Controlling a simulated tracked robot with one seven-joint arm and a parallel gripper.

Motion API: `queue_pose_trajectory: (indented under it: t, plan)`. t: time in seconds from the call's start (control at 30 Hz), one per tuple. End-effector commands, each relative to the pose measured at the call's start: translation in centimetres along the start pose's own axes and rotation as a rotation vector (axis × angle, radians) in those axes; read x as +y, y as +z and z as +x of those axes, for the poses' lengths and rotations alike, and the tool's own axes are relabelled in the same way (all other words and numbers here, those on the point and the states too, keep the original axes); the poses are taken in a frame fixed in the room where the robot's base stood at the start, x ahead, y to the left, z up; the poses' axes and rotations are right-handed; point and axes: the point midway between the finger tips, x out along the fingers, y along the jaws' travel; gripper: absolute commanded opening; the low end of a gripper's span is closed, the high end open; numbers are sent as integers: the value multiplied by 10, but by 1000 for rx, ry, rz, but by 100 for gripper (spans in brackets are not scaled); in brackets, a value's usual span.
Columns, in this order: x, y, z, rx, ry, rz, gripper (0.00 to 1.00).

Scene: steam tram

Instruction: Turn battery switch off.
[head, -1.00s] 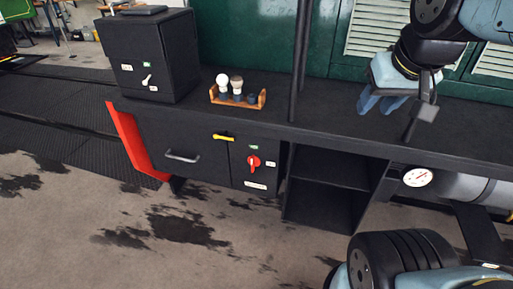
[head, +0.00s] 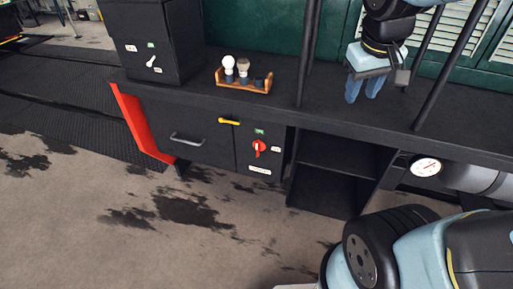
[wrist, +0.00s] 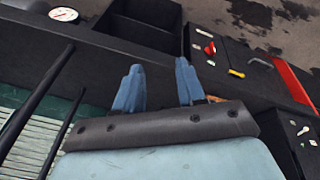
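A red rotary switch (head: 259,148) sits on the black cabinet front (head: 245,160), with a green label above, a white label to its right and a white plate below. The lettering is too small to read. The red switch also shows in the wrist view (wrist: 210,48). A white lever switch (head: 151,61) sits on the black box at left, also with small labels. My gripper (head: 363,90) hangs over the bench, right of the red switch and apart from it. In the wrist view its two blue fingers (wrist: 157,72) are apart with nothing between them.
Dark posts (head: 308,50) rise from the bench. A gauge (head: 425,167) is at right. The floor in front is clear.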

Motion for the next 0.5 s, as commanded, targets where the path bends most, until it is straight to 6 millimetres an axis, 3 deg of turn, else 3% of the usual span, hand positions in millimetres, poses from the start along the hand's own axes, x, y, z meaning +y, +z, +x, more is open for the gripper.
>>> queue_pose_trajectory:
  t: [0.5]
  plan:
    - [-26,-54,103,-303,213,-391,39]
